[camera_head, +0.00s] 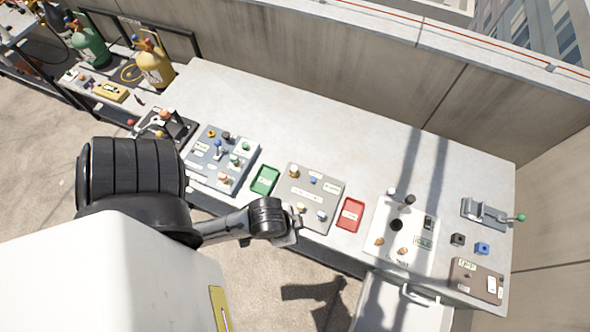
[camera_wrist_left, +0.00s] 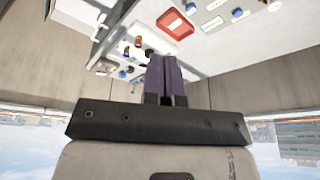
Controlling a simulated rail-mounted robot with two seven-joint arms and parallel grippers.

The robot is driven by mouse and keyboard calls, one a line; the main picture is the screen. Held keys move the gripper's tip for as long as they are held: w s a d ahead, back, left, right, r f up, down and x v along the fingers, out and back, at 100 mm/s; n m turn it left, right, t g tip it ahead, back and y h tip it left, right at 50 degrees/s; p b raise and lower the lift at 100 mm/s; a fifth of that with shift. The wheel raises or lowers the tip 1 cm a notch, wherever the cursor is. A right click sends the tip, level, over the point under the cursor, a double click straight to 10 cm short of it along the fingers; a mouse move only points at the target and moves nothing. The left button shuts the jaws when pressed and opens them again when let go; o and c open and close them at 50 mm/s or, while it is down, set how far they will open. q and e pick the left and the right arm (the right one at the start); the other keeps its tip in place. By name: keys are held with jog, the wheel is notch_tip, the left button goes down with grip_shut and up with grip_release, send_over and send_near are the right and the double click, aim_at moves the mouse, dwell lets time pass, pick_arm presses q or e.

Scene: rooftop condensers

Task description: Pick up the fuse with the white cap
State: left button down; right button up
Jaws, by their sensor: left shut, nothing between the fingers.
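A small upright piece with a whitish top (camera_head: 391,191) stands at the back of the white panel (camera_head: 374,222), on the right part of the bench. It looks like the white-capped fuse, but it is too small to be sure. A dark-topped piece (camera_head: 410,199) stands beside it. My left gripper (camera_wrist_left: 162,56) is shut and empty in the left wrist view, its dark fingers together. In the head view its arm reaches over the bench's front edge, left of the red tray and apart from the white-topped piece. My right gripper is not in view.
A red tray (camera_head: 350,214), a grey panel with knobs (camera_head: 310,195) and a green tray (camera_head: 265,180) line the front. A lever fixture (camera_head: 485,213) and a brown box (camera_head: 475,281) stand right. A wall borders the back. The bench's back middle is clear.

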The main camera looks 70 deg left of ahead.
pick_arm(q)
jog(key=c, duration=1.8)
grip_release()
jog(key=o, duration=1)
